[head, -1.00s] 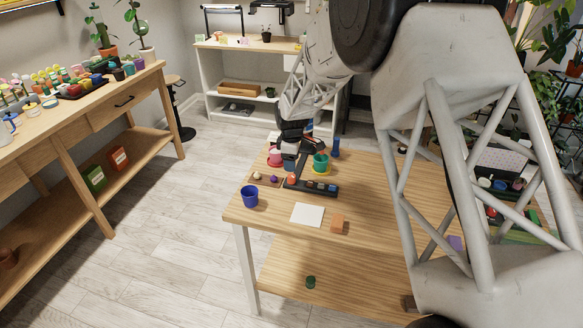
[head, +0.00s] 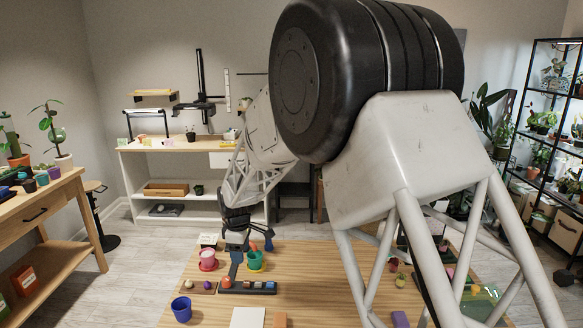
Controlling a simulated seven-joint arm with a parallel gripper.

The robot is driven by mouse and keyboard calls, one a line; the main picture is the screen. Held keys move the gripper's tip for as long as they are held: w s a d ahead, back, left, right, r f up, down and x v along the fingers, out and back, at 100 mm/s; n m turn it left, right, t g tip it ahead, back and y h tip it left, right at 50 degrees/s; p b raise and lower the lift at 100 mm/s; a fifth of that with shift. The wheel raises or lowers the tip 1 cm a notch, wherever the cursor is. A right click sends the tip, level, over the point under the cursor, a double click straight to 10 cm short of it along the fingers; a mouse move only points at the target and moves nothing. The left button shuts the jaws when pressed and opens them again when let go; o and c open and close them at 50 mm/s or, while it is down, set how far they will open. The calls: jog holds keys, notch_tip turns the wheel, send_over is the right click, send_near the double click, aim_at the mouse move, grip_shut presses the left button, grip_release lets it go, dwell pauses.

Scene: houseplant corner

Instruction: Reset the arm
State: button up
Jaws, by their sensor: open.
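My arm reaches from the right foreground over the wooden table (head: 330,290). My gripper (head: 237,243) hangs over the table's far left part, open, with no object visible between its fingers. It is small and dark in this view, so its fingertips are hard to make out. A pink-red pot (head: 208,257) stands to its left and a teal pot (head: 254,260) to its right. A black tray (head: 262,287) with small coloured items lies on the near side of it. I cannot tell whether the gripper touches anything.
A blue cup (head: 181,309) stands at the table's left edge. A white sheet (head: 247,318) and an orange-brown block (head: 280,320) lie near the bottom. My arm hides much of the table's right side. A white shelf unit (head: 170,170) stands behind, plant racks (head: 545,130) at right.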

jog(key=s+d+r+m+t, duration=0.1)
jog(key=s+d+r+m, duration=0.3)
jog(key=s+d+r, duration=0.6)
jog(key=s+d+r+m, duration=0.4)
jog(key=s+d+r, duration=0.25)
jog(key=d, duration=0.55)
jog(key=s+d+m, duration=0.4)
jog(key=s+d, duration=0.2)
jog(key=s, duration=0.7)
jog(key=s+d+m+t, duration=0.1)
jog(key=s+d+m, duration=0.4)
jog(key=s, duration=0.9)
jog(key=shift+s+d+r, duration=0.15)
jog(key=shift+d+r, duration=0.15)
jog(key=shift+d, duration=0.95)
